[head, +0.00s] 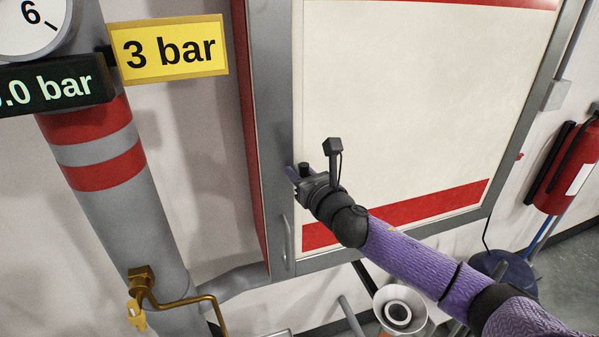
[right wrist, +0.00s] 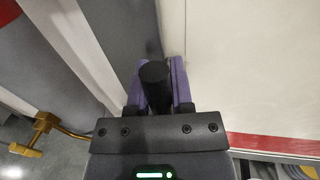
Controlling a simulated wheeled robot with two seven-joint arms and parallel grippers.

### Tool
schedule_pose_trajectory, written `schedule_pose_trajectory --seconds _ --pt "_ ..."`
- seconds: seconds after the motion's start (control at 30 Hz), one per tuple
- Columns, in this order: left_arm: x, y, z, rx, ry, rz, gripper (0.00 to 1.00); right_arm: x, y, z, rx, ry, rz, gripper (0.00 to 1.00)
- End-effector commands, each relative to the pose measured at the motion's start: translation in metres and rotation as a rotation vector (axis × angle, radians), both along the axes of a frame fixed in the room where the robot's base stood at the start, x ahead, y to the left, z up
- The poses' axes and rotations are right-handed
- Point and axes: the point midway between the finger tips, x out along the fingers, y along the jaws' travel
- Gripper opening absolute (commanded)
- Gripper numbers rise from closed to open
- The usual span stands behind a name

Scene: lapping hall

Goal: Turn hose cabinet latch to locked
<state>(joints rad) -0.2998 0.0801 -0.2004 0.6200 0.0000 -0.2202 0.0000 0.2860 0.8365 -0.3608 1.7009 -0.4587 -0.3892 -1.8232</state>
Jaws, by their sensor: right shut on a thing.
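The hose cabinet (head: 400,110) has a white door panel with red bands and a grey frame. Its latch is a black knob (right wrist: 155,85) between the purple fingers of my right gripper (right wrist: 163,80) in the right wrist view. In the head view my right gripper (head: 296,175) is at the left edge of the door, above a grey bar handle (head: 287,242). It is shut on the latch, and the fingers and wrist hide most of it, so I cannot tell the latch's angle. My left gripper does not show.
A grey pipe with red bands (head: 105,170) stands left of the cabinet, with a brass valve (head: 140,280) low on it. A yellow "3 bar" sign (head: 170,50) and a gauge (head: 35,25) are above. A red fire extinguisher (head: 570,165) hangs at right.

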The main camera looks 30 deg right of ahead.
Motion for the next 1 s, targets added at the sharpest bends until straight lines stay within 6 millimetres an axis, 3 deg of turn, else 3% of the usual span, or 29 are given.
schedule_pose_trajectory --seconds 0.37,1.0 --pt "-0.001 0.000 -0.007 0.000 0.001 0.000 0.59 0.000 -0.001 -0.001 0.107 -0.026 0.000 0.00" --pt "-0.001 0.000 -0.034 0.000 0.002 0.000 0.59 -0.002 -0.008 -0.003 0.678 -0.164 0.000 0.00"
